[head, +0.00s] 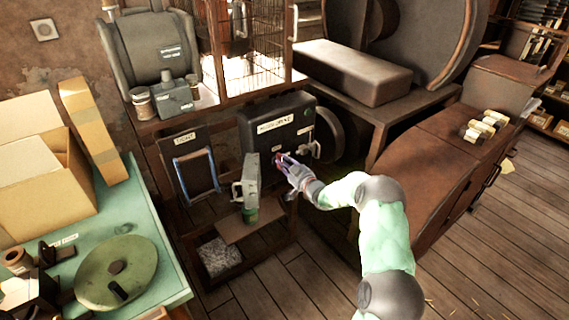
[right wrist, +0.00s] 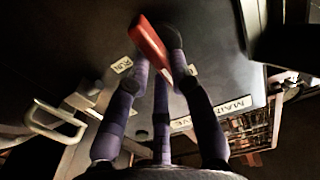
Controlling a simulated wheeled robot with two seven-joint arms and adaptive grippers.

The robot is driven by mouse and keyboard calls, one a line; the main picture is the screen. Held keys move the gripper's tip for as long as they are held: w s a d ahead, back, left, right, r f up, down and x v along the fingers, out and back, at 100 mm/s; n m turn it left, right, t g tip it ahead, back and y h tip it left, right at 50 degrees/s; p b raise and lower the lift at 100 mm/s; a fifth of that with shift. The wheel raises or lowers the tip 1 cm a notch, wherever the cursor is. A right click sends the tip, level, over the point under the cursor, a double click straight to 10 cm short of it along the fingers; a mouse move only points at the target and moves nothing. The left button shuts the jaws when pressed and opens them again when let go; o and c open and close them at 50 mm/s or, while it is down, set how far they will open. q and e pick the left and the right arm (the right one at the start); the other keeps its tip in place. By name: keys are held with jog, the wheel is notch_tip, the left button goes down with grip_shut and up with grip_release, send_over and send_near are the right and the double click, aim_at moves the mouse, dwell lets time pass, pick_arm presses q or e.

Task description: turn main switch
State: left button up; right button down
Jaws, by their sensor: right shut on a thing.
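The main drive box (head: 298,118) is a dark cabinet with a pale "MAIN DRIVE" label, under the bench near the middle of the head view. Its main switch has a red handle, which shows best in the right wrist view (right wrist: 148,42). There the handle is tilted, its upper end leaning left. My right gripper (head: 281,160) reaches the box's front from the right. Its purple fingers (right wrist: 157,38) are shut on the red handle and cover part of it. A "RUN" label (right wrist: 122,65) lies left of the handle. My left gripper is not in view.
A framed board (head: 196,173) hangs further left. A bench with a wire cage (head: 255,50) is above. A green table (head: 150,245) is at the left. Open wood floor lies in front.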

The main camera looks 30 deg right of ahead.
jog(key=shift+m, duration=0.3)
jog(key=shift+d+f+m+p, duration=0.2)
jog(key=shift+m+p, duration=0.55)
jog(key=shift+m, duration=2.1)
jog(key=shift+d+f+m+p, duration=0.1)
jog(key=shift+f+m+p, duration=0.45)
jog(key=shift+m, duration=2.35)
jog(key=shift+d+m+p, duration=0.1)
jog(key=shift+m+p, duration=0.9)
jog(key=shift+m, duration=1.85)
jog(key=c, duration=1.1)
grip_release()
